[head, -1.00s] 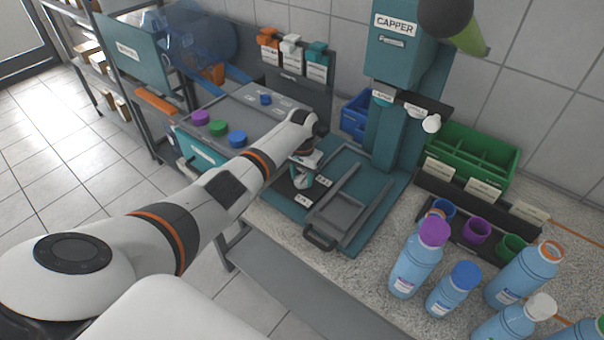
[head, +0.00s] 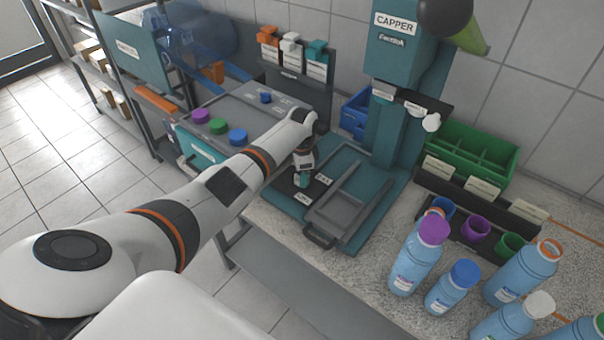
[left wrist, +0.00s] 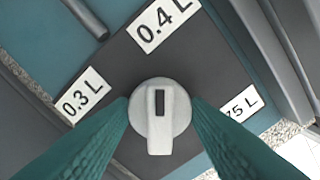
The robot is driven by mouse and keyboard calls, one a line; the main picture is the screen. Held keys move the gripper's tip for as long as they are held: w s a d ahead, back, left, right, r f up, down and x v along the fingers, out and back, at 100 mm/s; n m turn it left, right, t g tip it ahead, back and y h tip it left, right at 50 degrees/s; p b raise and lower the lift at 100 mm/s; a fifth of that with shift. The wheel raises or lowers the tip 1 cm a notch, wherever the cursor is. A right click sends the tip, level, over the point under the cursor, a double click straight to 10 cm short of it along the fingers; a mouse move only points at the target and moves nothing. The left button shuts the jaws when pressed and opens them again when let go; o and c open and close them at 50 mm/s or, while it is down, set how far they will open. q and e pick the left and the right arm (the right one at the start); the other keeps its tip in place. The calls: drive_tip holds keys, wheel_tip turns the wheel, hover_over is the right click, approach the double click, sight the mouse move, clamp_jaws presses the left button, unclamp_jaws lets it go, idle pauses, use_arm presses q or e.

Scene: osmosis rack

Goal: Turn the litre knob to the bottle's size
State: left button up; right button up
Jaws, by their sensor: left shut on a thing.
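The pale grey litre knob (left wrist: 160,138) sits on a dark panel in the left wrist view. Its raised bar runs nearly up and down, with a dark mark at the upper end, toward the 0.4 L label (left wrist: 163,22). The 0.3 L label (left wrist: 83,95) is to the left; a partly covered label ending in 75 L (left wrist: 240,104) is to the right. My left gripper (head: 302,181) has its teal fingers on both sides of the knob, shut on it. Blue bottles with a purple cap (head: 415,265) and a blue cap (head: 453,290) stand at the right; which bottle matters cannot be told.
The teal capper (head: 398,85) stands behind the panel. A grey tray frame (head: 348,205) lies right of my gripper. More bottles (head: 523,273) crowd the front right. A green bin (head: 470,150) is behind them. Purple, green and blue caps (head: 218,127) lie on the left unit.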

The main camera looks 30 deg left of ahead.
use_arm(q)
drive_tip(key=shift+w+r+m, duration=0.1)
drive_tip(key=shift+m, duration=0.3)
drive_tip(key=o, duration=1)
wheel_tip(320, 180, up, 12)
drive_tip(key=shift+b, duration=0.95)
